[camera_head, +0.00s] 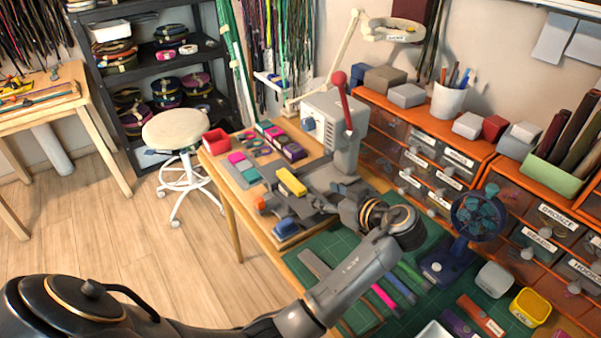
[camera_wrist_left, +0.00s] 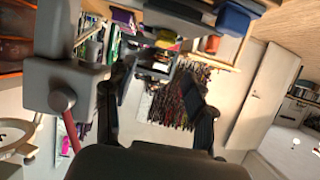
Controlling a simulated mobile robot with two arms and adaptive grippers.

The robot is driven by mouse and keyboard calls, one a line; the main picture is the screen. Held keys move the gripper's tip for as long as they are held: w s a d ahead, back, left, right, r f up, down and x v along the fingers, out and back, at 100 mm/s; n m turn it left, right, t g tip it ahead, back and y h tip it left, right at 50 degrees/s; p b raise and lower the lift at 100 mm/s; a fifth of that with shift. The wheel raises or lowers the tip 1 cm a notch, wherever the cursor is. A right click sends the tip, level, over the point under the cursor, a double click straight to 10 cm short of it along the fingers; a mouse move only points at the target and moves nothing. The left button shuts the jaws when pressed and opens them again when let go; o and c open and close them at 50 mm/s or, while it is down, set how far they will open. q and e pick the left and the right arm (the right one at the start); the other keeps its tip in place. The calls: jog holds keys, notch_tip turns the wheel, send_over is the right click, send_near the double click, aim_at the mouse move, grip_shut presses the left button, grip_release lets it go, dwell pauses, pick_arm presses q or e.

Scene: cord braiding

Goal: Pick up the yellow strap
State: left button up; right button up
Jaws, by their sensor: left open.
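A yellow bar-shaped piece (camera_head: 291,181) lies on the wooden bench by the grey press; I cannot tell whether it is a strap. My left gripper (camera_head: 318,200) is over the bench, close beside the yellow bar and in front of the press. In the left wrist view its two dark fingers (camera_wrist_left: 156,108) are apart with nothing between them. Its fingertips are hard to make out in the head view. My right gripper is out of view.
The grey press (camera_head: 338,130) with a red lever stands just behind the gripper. A blue piece (camera_head: 286,227) lies on the bench. A small fan (camera_head: 476,215) stands to the right. A white stool (camera_head: 175,130) stands left of the bench; the floor there is clear.

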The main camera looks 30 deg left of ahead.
pick_arm(q)
send_near(291, 180)
jog(key=x, duration=0.3)
jog(key=shift+w+f+p, duration=0.2)
jog(key=shift+w+p, duration=0.1)
jog(key=shift+p, duration=0.1)
jog(key=shift+w+a, duration=0.1)
jog(key=shift+a, duration=0.05)
jog(key=p+x, duration=0.1)
jog(key=x, duration=0.3)
jog(key=shift+a, duration=0.3)
jog(key=shift+a+f, duration=0.15)
jog(key=shift+a, duration=0.1)
jog(key=shift+c, duration=0.2)
jog(key=c, duration=1.1)
grip_shut()
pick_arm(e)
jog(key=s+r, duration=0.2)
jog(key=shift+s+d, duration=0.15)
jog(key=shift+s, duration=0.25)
